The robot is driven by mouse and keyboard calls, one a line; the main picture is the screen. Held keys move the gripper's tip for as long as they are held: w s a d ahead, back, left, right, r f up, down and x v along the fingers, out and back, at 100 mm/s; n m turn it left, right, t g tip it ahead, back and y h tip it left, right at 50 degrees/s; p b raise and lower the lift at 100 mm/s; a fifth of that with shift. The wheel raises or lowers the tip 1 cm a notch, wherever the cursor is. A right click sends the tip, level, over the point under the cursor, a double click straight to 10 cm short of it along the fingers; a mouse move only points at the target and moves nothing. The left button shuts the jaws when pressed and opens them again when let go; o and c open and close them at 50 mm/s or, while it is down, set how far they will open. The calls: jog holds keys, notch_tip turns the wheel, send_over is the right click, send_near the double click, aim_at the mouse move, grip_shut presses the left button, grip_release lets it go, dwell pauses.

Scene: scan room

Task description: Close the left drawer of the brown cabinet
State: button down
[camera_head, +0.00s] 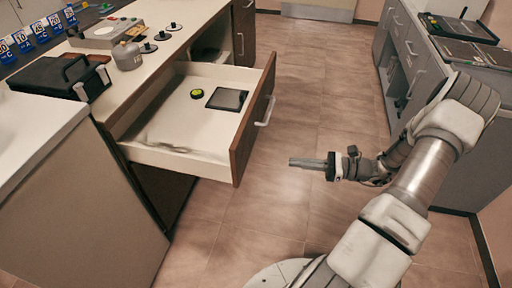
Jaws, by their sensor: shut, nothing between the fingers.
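The brown cabinet's drawer (254,118) is pulled far out over the floor. It has a dark brown front with a silver handle (266,111) and a white interior. Inside it lie a dark flat square item (227,99) and a small round black item with a yellow-green top (197,93). My gripper (292,162) is shut and empty, to the right of the drawer front in the picture and apart from it. Its fingers point left toward the front.
The counter (165,45) above holds a grey canister (127,56), a black case (60,82) and several weights. Another compartment behind the drawer stands partly open, with a brown front (244,32). A grey cabinet (408,70) lines the right side. The tiled floor between is clear.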

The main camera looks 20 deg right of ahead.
jog(key=t, duration=0.1)
jog(key=b, duration=0.4)
send_near(244, 151)
jog(key=shift+m, duration=0.4)
jog(key=x, duration=0.6)
jog(key=shift+w+a+f, duration=0.1)
jog(key=shift+w+f, duration=0.15)
jog(key=shift+f, duration=0.1)
jog(key=shift+w+a, duration=0.1)
jog(key=shift+a, duration=0.05)
jog(key=shift+a+r, duration=0.1)
